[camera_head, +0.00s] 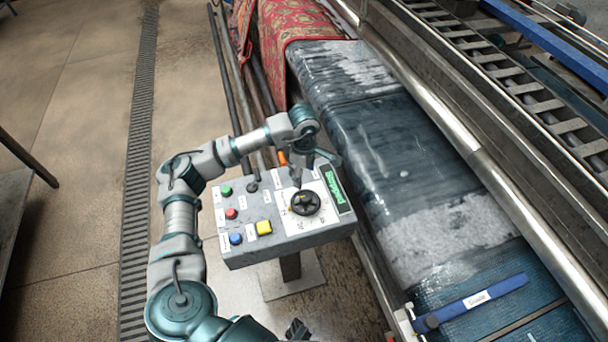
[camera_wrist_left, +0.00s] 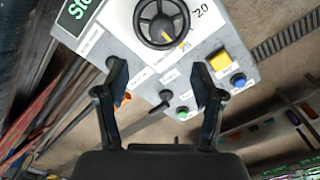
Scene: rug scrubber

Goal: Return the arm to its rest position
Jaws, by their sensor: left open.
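My left gripper (camera_head: 315,168) is open and empty above the far side of the grey control panel (camera_head: 290,243). In the left wrist view its two dark fingers stand apart (camera_wrist_left: 160,78), with the panel beyond them. The panel carries a black dial (camera_head: 305,203), a yellow square button (camera_head: 264,227), and green, red and blue round buttons. The dial also shows in the left wrist view (camera_wrist_left: 161,22). A green display (camera_head: 333,187) appears to read "Stopped". My left arm reaches up from the bottom and bends right over the panel. A dark part at the bottom edge may be my right gripper, but is unclear.
The rug machine (camera_head: 480,165) runs along the right, with wet dark fabric (camera_head: 385,150) under a metal roller. A red patterned rug (camera_head: 290,25) hangs at the top. A blue bar (camera_head: 480,302) lies at lower right. Bare floor (camera_head: 75,230) spreads on the left.

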